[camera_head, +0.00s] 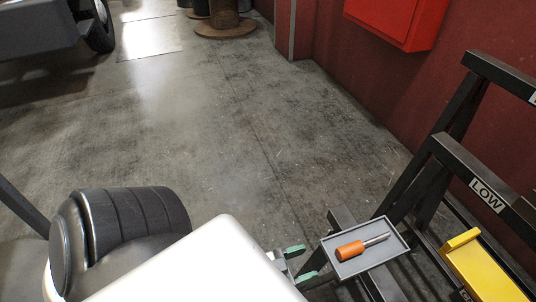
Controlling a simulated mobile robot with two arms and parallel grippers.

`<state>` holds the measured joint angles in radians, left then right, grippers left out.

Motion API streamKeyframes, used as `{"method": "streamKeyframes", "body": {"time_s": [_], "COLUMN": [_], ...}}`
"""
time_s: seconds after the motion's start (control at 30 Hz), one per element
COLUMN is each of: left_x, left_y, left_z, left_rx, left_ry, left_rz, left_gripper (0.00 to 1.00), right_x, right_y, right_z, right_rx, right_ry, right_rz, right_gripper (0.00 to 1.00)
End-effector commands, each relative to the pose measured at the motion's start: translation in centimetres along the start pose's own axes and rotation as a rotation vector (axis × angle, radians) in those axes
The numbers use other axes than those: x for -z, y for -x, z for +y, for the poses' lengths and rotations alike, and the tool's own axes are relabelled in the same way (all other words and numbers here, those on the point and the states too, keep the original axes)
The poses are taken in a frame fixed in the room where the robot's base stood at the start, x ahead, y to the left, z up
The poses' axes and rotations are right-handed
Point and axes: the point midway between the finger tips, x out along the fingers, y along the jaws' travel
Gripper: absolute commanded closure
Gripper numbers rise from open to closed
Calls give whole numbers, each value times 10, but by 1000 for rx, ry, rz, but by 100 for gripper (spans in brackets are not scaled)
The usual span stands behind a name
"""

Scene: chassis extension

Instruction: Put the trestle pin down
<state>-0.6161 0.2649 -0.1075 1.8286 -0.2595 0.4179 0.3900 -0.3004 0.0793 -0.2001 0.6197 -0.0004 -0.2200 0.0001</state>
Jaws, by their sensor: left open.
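The trestle pin (362,246) has an orange handle and a metal shaft. It lies in a small grey tray (377,262) at the lower right, its handle toward the left. My left gripper (302,264), with green fingertips, is just left of the tray. Its jaws are apart and empty, a short gap from the orange handle. My white and black left arm covers much of the lower left and hides part of the gripper. My right gripper does not show.
A black trestle (455,160) labelled LOW stands at the right, with a yellow block (485,272) low on it. A red box (398,20) hangs on the dark red wall. A wooden spool (225,20) stands far back. The concrete floor (200,130) between is clear.

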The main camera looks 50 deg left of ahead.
Motion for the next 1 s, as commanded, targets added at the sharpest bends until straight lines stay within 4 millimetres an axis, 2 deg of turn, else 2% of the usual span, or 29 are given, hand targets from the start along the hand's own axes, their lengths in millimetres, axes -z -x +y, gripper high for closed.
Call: {"method": "streamKeyframes", "body": {"time_s": [0.17, 0.23, 0.27, 0.33, 0.37, 0.4, 0.47, 0.5, 0.57, 0.6, 0.7, 0.8, 0.9, 1.0], "left_x": [-2, -16, -26, -63, -84, -115, -165, -198, -244, -271, -323, -354, -369, -375], "left_y": [0, 1, 2, 7, 11, 19, 36, 50, 76, 96, 146, 190, 222, 238], "left_z": [0, -2, -4, -8, -10, -12, -12, -10, -4, 2, 20, 37, 50, 57], "left_rx": [2, 15, 25, 59, 77, 101, 135, 153, 171, 177, 174, 156, 135, 123], "left_ry": [0, 2, 3, 10, 12, 17, 25, 32, 40, 45, 60, 72, 80, 85], "left_rz": [-5, -40, -67, -164, -223, -310, -460, -567, -728, -833, -1077, -1268, -1397, -1462], "left_gripper": [39, 39, 39, 39, 39, 39, 39, 39, 39, 39, 39, 39, 39, 39], "right_x": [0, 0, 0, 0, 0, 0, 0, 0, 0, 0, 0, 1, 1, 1], "right_y": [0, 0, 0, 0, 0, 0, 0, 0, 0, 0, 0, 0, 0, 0], "right_z": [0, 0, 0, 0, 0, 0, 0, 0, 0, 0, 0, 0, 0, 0], "right_rx": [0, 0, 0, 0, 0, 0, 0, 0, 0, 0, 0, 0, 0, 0], "right_ry": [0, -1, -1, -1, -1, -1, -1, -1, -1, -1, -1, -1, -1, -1], "right_rz": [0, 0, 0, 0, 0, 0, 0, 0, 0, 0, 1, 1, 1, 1], "right_gripper": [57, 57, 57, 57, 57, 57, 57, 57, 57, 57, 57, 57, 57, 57]}}
